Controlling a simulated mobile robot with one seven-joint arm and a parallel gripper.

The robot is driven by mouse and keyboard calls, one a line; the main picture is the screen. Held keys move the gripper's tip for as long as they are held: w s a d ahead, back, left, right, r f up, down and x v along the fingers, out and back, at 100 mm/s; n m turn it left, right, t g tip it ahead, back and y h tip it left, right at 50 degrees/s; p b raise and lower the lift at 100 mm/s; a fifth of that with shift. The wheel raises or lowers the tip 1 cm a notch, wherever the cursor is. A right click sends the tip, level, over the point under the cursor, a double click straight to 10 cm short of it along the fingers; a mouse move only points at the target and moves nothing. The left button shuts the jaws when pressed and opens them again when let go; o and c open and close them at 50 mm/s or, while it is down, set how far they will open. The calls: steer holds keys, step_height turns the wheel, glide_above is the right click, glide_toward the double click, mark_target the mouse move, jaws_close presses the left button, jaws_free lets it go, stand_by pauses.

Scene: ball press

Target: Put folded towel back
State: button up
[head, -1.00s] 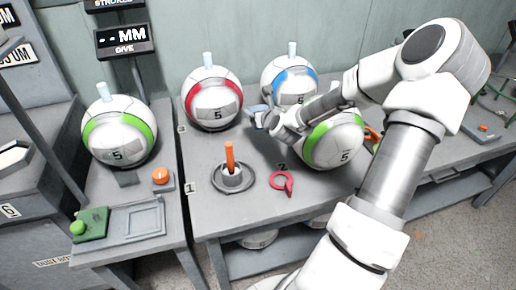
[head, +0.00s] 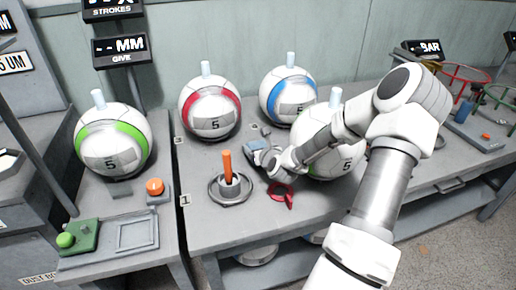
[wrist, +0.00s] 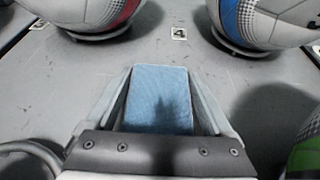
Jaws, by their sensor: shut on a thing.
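The folded towel is a small blue block of cloth (wrist: 161,98) between my gripper's two fingers in the wrist view. My gripper (wrist: 163,92) is shut on it. In the head view the towel (head: 256,144) shows as a small blue-grey patch at the end of my gripper (head: 262,155). It is over the middle table, between the orange-handled post and the balls. I cannot tell whether the towel touches the tabletop or hangs just above it.
A red-banded ball (head: 210,108), a blue-banded ball (head: 288,95) and a green-banded ball (head: 332,140) surround my gripper. An orange-handled tool (head: 228,163) stands upright in a round holder to the left. Bare tabletop (wrist: 180,55) lies ahead.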

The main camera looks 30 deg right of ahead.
steer(key=shift+f, duration=0.2)
steer(key=o, duration=1.1)
steer(key=shift+r, duration=0.1)
steer(key=shift+r, duration=0.1)
steer(key=shift+s+r, duration=0.1)
steer(key=shift+r, duration=0.05)
steer(key=p+v, duration=0.3)
steer(key=v, duration=0.8)
steer(key=shift+s+a+r, duration=0.1)
steer(key=shift+s, duration=0.25)
